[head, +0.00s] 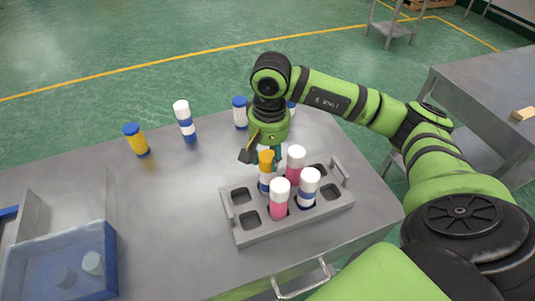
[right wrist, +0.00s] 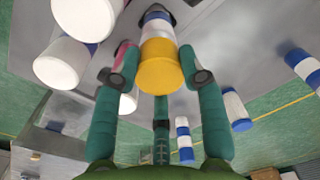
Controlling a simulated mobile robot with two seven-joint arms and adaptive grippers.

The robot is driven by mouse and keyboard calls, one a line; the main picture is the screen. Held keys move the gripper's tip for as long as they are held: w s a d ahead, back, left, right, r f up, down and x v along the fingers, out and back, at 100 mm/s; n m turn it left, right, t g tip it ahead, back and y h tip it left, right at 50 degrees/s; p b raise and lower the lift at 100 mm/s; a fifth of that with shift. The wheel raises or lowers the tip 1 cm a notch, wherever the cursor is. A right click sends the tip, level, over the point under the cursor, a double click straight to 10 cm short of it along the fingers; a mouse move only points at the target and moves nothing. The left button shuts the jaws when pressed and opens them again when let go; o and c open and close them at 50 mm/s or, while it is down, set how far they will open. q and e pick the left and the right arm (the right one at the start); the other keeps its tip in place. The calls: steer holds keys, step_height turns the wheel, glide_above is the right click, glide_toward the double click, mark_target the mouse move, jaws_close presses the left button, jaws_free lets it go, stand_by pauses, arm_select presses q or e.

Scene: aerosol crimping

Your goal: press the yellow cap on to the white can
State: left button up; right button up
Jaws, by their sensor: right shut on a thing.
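The yellow cap (head: 266,158) sits upright at the top of the white can (head: 265,184), which has blue bands and stands in a back slot of the grey rack (head: 247,238). In the right wrist view the yellow cap (right wrist: 160,68) lines up with the white can (right wrist: 157,28) and meets its end; I cannot tell how far down it is seated. My right gripper (right wrist: 160,78) is shut on the yellow cap, a finger on each side. In the head view the right gripper (head: 264,152) is above the rack, partly hidden by its own wrist. My left gripper is out of view.
White-capped cans stand close by in the rack: a pink one (head: 280,205), another pink one (head: 296,167) and a blue-banded one (head: 308,190). A yellow can (head: 136,140) and others stand at the table's back. A blue bin (head: 108,262) is front left.

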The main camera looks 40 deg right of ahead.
mark_target(267, 156)
steer(key=shift+b, duration=0.8)
stand_by(0.8)
steer(key=o, duration=0.9)
steer(key=shift+o, duration=0.6)
steer(key=o, duration=0.5)
steer(key=shift+r, duration=0.1)
steer(key=shift+r+p, duration=1.75)
steer(key=shift+r, duration=1.7)
